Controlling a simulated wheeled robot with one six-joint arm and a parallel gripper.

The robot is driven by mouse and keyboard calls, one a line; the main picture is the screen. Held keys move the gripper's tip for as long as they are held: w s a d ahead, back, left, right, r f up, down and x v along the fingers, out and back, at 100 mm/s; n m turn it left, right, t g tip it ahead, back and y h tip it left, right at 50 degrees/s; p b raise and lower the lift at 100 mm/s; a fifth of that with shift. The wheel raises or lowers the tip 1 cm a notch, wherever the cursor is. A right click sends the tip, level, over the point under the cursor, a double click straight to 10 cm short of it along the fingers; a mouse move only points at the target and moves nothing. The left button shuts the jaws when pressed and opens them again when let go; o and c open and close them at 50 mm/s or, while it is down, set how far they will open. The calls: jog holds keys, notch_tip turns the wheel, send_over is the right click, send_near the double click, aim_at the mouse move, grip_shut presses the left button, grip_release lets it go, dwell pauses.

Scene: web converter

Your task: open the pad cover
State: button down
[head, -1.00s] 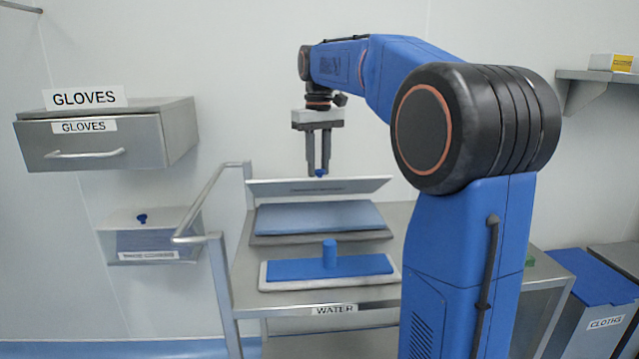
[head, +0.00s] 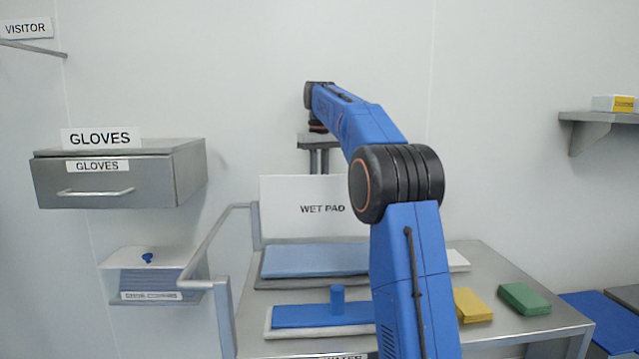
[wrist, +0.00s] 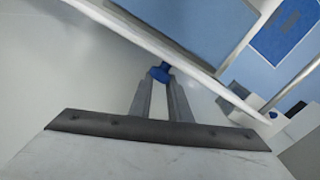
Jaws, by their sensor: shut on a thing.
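The pad cover (head: 300,192) is a white panel labelled WET PAD, standing nearly upright at the back of the pad tray in the head view. In the wrist view its white panel (wrist: 150,40) runs diagonally across the top. My gripper (wrist: 161,80) is shut on the cover's small blue knob (wrist: 160,72). In the head view, my gripper's fingers (head: 319,161) show above the cover, and their tips and the knob are hidden behind it. A light blue pad (head: 315,259) lies uncovered in front of the panel.
A blue mop head (head: 320,315) with a short upright stub lies in front of the pad. A metal rail (head: 215,240) stands left of the tray. Yellow cloths (head: 472,306) and a green block (head: 524,298) lie right on the steel table (head: 500,262). The gloves drawer (head: 110,182) is shut.

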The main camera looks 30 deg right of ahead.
jog(key=shift+w+d+f, duration=0.3)
jog(key=shift+w+d, duration=0.45)
jog(key=shift+d, duration=0.1)
jog(key=c, duration=1.8)
grip_release()
jog(key=shift+d, duration=0.1)
jog(key=shift+c, duration=0.2)
jog(key=o, duration=0.3)
jog(key=shift+d, duration=0.25)
jog(key=shift+a, duration=0.15)
jog(key=shift+a, duration=0.1)
jog(key=shift+a+r, duration=0.1)
